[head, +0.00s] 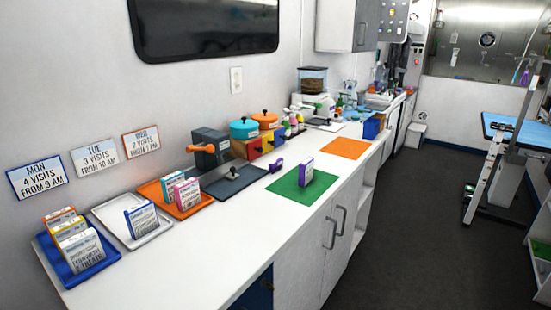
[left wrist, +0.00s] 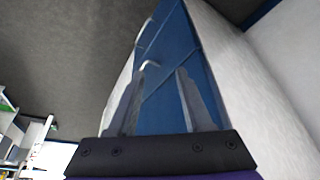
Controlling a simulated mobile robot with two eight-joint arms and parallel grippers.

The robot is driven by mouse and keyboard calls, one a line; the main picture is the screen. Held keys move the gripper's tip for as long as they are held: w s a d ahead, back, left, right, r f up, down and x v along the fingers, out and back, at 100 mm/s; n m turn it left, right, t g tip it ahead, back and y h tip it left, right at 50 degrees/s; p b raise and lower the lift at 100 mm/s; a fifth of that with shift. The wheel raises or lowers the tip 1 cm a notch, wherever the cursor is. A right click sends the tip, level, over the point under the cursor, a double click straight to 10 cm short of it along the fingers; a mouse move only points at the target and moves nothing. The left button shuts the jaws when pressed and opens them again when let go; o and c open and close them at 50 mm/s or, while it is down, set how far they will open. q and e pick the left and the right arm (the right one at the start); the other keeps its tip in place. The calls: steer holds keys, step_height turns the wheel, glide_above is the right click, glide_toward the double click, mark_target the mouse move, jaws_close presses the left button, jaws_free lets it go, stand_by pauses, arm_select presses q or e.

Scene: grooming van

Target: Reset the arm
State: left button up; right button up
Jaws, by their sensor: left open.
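My left gripper (left wrist: 162,100) shows in the left wrist view, its two fingers apart with nothing between them. Beyond the fingers is a blue cabinet front (left wrist: 172,55) with a pale handle; I cannot tell how far away it is. Neither of my arms shows in the head view, and my right gripper is in no view.
A long white counter (head: 200,255) runs along the left wall. On it are a blue tray (head: 85,272) with cards, a white tray (head: 158,233), an orange tray (head: 205,205), a green mat (head: 292,197) with a purple-edged card, and an orange mat (head: 345,148). Dark floor (head: 420,230) is clear.

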arm_select(q)
step_height(320, 180, up, 21)
steer(key=w+t+p, duration=0.1)
steer(key=p, duration=1.7)
steer(key=shift+w+r, duration=0.2)
steer(key=shift+w, duration=0.2)
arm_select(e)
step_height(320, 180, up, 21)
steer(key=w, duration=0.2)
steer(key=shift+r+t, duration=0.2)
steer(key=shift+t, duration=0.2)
